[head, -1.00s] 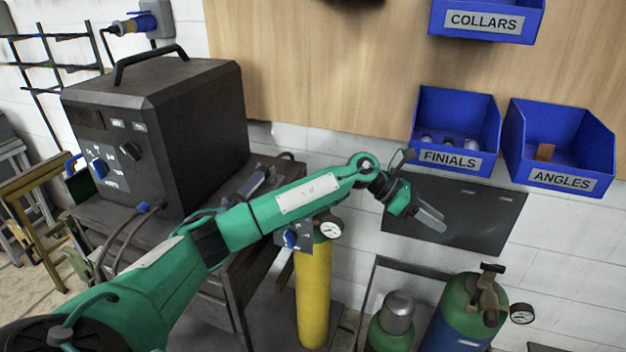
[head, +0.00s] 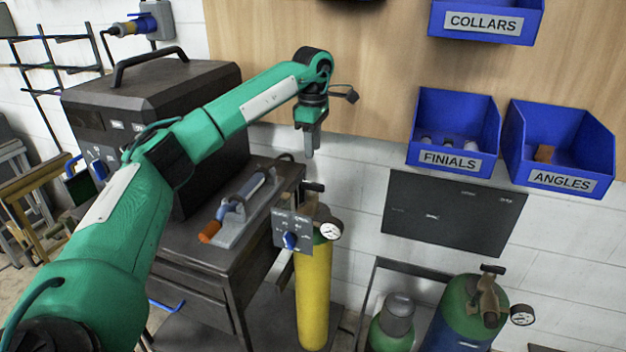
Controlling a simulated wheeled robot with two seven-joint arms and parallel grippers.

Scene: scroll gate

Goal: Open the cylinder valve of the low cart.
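My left gripper (head: 310,146) points downward. In the picture it hangs just above the top of a yellow cylinder (head: 313,295) with a green shoulder, with a gap between. The fingers overlap from this angle, so their opening is unclear. A dark valve handle (head: 313,187) sits on top of this cylinder, with a round gauge (head: 331,229) and a grey panel with a blue knob (head: 291,240) close by. At lower right, a blue cylinder with a green top (head: 458,322) has a dark valve handle (head: 493,268). I cannot tell which stand is the low cart. My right gripper is out of view.
A black machine (head: 215,95) stands on a dark cabinet (head: 215,275), with an orange-handled tool (head: 228,222) beside it. Blue bins (head: 455,100) hang on the wooden wall board. A dark frame (head: 415,265) stands around a small green cylinder (head: 390,330).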

